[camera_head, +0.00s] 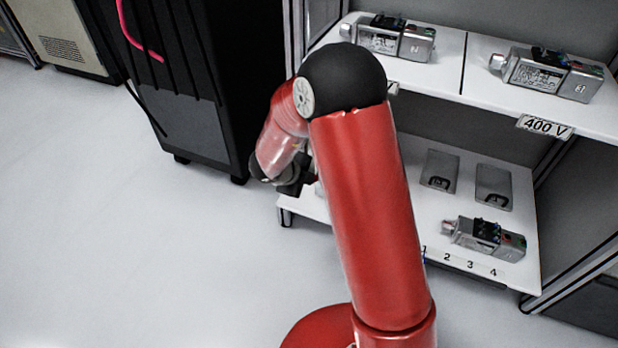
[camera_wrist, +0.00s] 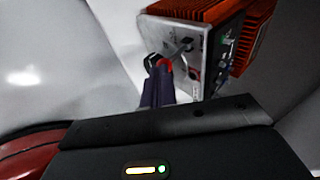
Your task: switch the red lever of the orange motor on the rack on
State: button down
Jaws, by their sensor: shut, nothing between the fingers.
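The orange motor (camera_wrist: 208,42) shows in the wrist view. It has orange ribbed sides and a pale grey front panel with small fittings. A short metallic stub (camera_wrist: 181,49) sticks out of the panel, and a small red part (camera_wrist: 164,63) lies at my fingertips; I cannot tell for sure whether this is the lever's end. My gripper (camera_wrist: 158,66) is shut and empty, its fingertips close in front of the panel. Contact cannot be told. In the head view my gripper (camera_head: 294,184) is at the left end of the lower shelf, and my arm hides the orange motor.
The rack's upper shelf (camera_head: 448,75) bears two grey motors (camera_head: 388,38) (camera_head: 550,75). The lower shelf (camera_head: 420,208) bears another grey motor (camera_head: 484,238) and two flat plates (camera_head: 440,172) (camera_head: 493,187). A black cabinet (camera_head: 185,90) stands left of my gripper. The floor (camera_head: 130,240) in front is clear.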

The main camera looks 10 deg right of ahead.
jog(key=shift+s+f+p, duration=0.15)
jog(key=shift+f+p, duration=0.3)
jog(key=shift+f, duration=2.45)
jog(key=shift+r, duration=0.1)
jog(key=shift+r+p, duration=0.7)
jog(key=shift+p, duration=0.15)
jog(key=shift+s+a, duration=0.1)
